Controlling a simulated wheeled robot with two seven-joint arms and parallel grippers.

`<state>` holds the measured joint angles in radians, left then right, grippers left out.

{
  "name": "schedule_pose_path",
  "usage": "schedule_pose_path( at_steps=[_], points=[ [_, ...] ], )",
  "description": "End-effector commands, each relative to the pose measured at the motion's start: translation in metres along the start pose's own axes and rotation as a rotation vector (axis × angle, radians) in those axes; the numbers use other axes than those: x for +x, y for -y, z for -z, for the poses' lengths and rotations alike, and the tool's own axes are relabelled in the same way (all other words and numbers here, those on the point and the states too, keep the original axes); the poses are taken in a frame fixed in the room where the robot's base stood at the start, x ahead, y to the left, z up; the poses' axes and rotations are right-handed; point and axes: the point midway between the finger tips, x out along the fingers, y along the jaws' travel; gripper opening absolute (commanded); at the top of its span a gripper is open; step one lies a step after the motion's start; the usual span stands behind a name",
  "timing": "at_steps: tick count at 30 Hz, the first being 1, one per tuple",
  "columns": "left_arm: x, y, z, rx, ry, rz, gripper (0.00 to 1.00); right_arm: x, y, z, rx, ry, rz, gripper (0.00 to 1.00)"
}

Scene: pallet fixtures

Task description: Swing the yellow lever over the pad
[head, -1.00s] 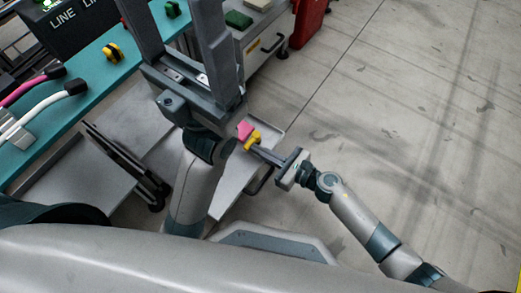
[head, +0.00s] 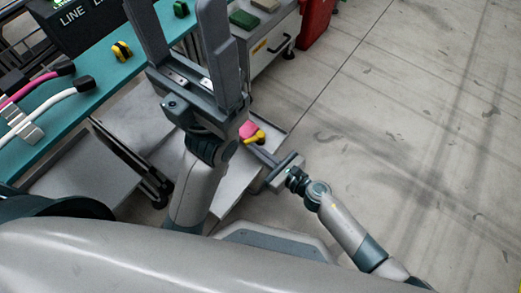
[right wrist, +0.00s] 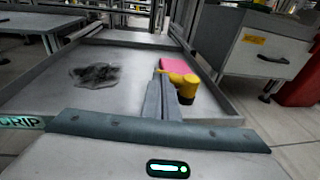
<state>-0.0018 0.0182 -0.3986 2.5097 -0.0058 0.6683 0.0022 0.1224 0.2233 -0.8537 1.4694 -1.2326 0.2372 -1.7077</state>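The yellow lever (head: 256,137) sits beside the pink pad (head: 247,129), low over a grey tray. In the right wrist view the lever (right wrist: 186,86) has a rounded knob at its near right end, and the pad (right wrist: 175,65) shows behind its bar. My right gripper (head: 254,148) reaches in from the right with its fingers together. In the right wrist view the fingers (right wrist: 167,80) lie just left of the knob, close to or touching it, with nothing visible between them. My left gripper (head: 180,30) is open and empty, raised high in the head view.
The grey tray (right wrist: 50,93) has a raised rim and a dark smudge. A teal bench (head: 100,75) with pink and white handles stands left. A grey drawer cabinet (head: 268,45) and a red bin (head: 316,22) stand at the back. The floor at right is clear.

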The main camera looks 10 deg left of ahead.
Motion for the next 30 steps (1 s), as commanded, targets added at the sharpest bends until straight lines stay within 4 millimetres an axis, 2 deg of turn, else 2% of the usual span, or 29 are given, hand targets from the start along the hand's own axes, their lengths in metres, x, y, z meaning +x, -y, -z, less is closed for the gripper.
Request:
schedule_pose_path(
  at_steps=[12, 30],
  points=[
    [0.003, -0.002, -0.002, -0.005, -0.01, -0.005, 0.72, 0.014, -0.007, -0.002, 0.001, 0.0, -0.001, 0.0],
    [0.003, -0.002, -0.002, -0.007, -0.01, -0.002, 0.72, 0.016, -0.007, -0.002, 0.001, -0.001, -0.001, 0.0]
  ],
)
